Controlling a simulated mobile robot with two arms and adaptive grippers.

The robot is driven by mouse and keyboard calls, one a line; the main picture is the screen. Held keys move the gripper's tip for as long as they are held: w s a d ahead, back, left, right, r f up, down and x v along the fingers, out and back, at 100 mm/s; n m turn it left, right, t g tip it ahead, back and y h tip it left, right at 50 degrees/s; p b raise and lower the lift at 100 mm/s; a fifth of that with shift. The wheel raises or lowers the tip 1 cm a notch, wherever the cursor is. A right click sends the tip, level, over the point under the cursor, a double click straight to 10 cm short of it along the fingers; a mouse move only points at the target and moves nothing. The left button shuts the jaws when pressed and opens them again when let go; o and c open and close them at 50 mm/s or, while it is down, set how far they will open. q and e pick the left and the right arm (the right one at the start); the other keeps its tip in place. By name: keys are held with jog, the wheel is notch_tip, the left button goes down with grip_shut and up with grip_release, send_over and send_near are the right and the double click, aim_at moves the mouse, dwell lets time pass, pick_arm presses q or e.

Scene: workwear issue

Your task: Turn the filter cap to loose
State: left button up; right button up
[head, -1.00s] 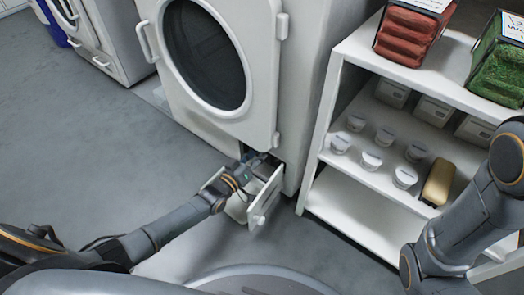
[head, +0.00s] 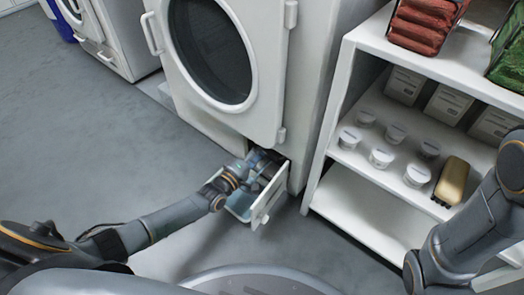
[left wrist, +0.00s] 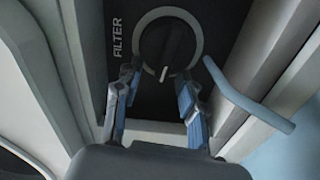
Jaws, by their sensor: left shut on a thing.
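In the head view my left gripper (head: 258,168) reaches into the low opening under the round machine door, and the cap is hidden there. My right arm shows at the right, but its gripper is out of view.
An open white drawer (head: 270,204) juts out just below my left gripper. The washing machine door (head: 256,118) is shut above it. A white shelf unit (head: 338,92) with tubs, boxes and a brush stands to the right. Grey floor is clear at left.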

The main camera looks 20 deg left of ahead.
pick_arm(q)
jog(key=shift+s+d+f+n, duration=0.15)
jog(key=shift+d+f+n, duration=0.25)
jog(key=shift+n, duration=0.3)
jog(key=shift+b, duration=0.3)
jog(key=o, duration=1.2)
jog(key=shift+r, duration=0.1)
jog(key=shift+a, duration=0.15)
jog(key=shift+s+a, duration=0.15)
jog(key=shift+s, duration=0.05)
jog(key=v, duration=1.1)
jog(key=shift+s, duration=0.2)
